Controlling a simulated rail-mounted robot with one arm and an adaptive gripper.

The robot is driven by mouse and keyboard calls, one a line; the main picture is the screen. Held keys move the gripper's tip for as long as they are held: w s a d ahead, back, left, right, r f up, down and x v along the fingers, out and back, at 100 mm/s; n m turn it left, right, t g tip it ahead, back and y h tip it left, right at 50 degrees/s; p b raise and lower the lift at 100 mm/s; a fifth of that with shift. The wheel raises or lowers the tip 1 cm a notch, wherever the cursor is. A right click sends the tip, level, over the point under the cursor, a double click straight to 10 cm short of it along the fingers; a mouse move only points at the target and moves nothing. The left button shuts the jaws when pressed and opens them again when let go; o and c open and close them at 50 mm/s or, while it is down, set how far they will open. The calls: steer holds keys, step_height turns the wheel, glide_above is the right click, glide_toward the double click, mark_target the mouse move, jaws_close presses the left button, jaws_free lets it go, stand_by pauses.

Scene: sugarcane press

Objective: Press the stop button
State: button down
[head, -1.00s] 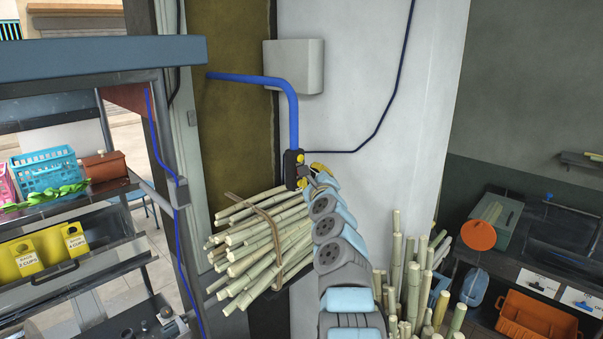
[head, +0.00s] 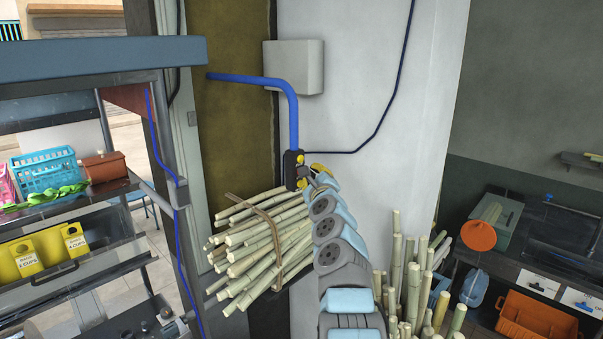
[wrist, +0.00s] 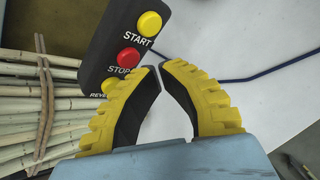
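The dark control box (head: 293,170) hangs at the lower end of a blue pipe, in front of the white wall. In the wrist view the box (wrist: 97,55) carries a yellow START button (wrist: 149,24), the red stop button (wrist: 128,57) below it, and a yellow button (wrist: 110,87) lowest, its label partly hidden. My gripper (wrist: 160,67) has yellow, black-padded fingers with tips drawn close together, nothing seen between them. The tips are just right of the STOP label, whose end lies beside the left finger. The red button is unobstructed. In the head view my gripper (head: 312,174) is right beside the box; contact cannot be told.
A tied bundle of cane (head: 258,240) lies just below and left of the box. Upright canes (head: 410,285) stand right of my arm. The blue pipe (head: 293,120) runs down to the box, and a dark cable (head: 385,110) crosses the wall. A stall frame stands left.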

steer(key=shift+w+a+f+b, duration=0.1)
steer(key=shift+w+a+b, duration=0.2)
steer(key=shift+b, duration=1.1)
steer(key=shift+w+a, duration=0.25)
steer(key=shift+a, duration=0.15)
steer(key=shift+d+p, duration=0.1)
steer(key=shift+p, duration=0.3)
stand_by(0.4)
steer(key=shift+s+d+p, duration=0.5)
steer(key=shift+s+p, duration=0.05)
steer(key=shift+p, duration=0.65)
steer(key=shift+d+r, duration=0.1)
steer(key=shift+r, duration=0.1)
